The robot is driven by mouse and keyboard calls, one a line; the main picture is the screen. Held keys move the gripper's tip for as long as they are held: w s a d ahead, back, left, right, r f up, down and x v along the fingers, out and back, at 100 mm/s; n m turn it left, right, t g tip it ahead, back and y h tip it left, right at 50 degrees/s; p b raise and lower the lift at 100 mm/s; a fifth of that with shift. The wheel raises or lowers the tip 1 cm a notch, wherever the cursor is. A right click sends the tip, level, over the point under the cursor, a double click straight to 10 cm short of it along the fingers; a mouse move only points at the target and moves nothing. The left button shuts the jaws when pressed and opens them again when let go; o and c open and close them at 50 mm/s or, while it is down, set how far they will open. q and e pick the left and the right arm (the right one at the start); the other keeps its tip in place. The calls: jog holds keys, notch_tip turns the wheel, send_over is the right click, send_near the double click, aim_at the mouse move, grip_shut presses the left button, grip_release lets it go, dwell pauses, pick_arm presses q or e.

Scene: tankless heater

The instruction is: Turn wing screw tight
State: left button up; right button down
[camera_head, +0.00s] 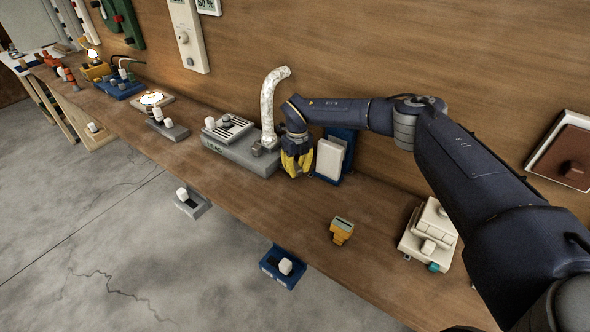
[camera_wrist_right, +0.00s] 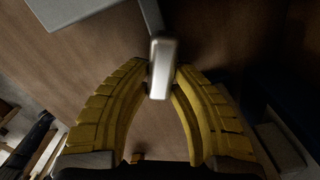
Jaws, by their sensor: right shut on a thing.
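My right gripper (camera_head: 296,168) has yellow ribbed fingers. In the head view it is at the right end of a grey box-shaped unit (camera_head: 236,154), beside a white bent pipe (camera_head: 268,104). In the right wrist view a small metallic piece (camera_wrist_right: 162,68), which appears to be the wing screw, sits between the fingertips of the right gripper (camera_wrist_right: 162,82). The gripper is shut on it. Part of the grey unit (camera_wrist_right: 75,12) shows above it. In the head view the fingers hide the screw. My left gripper is not in view.
A blue holder with a white panel (camera_head: 331,158) stands close to the right of the gripper. A yellow block (camera_head: 342,230) and a cream device (camera_head: 428,235) stand further right on the wooden bench (camera_head: 300,215).

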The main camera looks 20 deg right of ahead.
aim_at(299, 166)
jog(key=shift+w+d+f+n, duration=0.1)
jog(key=shift+d+n, duration=0.25)
jog(key=shift+n, duration=1.15)
jog(key=c, duration=1.2)
grip_release()
jog(key=shift+o, duration=0.2)
notch_tip(299, 166, up, 12)
